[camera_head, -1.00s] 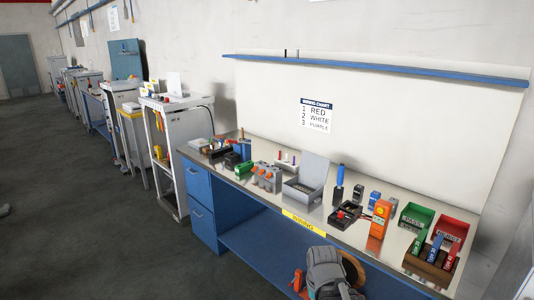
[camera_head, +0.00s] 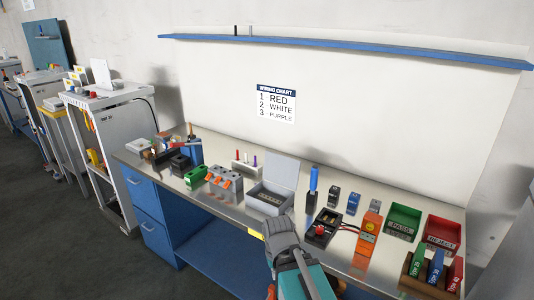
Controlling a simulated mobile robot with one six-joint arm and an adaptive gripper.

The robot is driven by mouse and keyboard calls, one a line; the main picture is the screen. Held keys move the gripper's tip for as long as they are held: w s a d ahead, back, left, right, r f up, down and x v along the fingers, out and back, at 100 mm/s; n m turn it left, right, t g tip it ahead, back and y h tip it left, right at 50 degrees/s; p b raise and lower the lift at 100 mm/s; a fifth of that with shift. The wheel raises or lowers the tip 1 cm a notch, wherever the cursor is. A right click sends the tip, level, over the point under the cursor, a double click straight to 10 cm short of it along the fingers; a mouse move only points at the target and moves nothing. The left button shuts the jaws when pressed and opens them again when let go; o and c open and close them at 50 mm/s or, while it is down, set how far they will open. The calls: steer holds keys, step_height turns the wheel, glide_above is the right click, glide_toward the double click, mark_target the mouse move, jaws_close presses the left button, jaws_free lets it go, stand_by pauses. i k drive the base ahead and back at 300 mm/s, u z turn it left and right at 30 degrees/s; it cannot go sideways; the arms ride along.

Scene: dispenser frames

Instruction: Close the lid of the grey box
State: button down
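The grey box (camera_head: 263,206) stands on the metal-topped workbench, near its middle. Its lid (camera_head: 283,171) is up, standing roughly upright at the back of the box, so the box is open. My gripper (camera_head: 279,222) is grey and shows at the bottom centre, in front of the box and slightly right of its middle in the picture. Its fingertips look close to the front edge of the bench, apart from the lid. I cannot make out whether its fingers are apart or together.
Left of the box stand a grey block with orange levers (camera_head: 222,181) and a rack of coloured pegs (camera_head: 246,165). To the right are a blue-handled tool (camera_head: 313,187), a black device (camera_head: 324,228), an orange meter (camera_head: 368,232), a green tray (camera_head: 403,221) and a red tray (camera_head: 442,234).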

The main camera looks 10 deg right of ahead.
mark_target(285, 171)
steer(key=i, duration=0.95)
steer(key=z, duration=0.05)
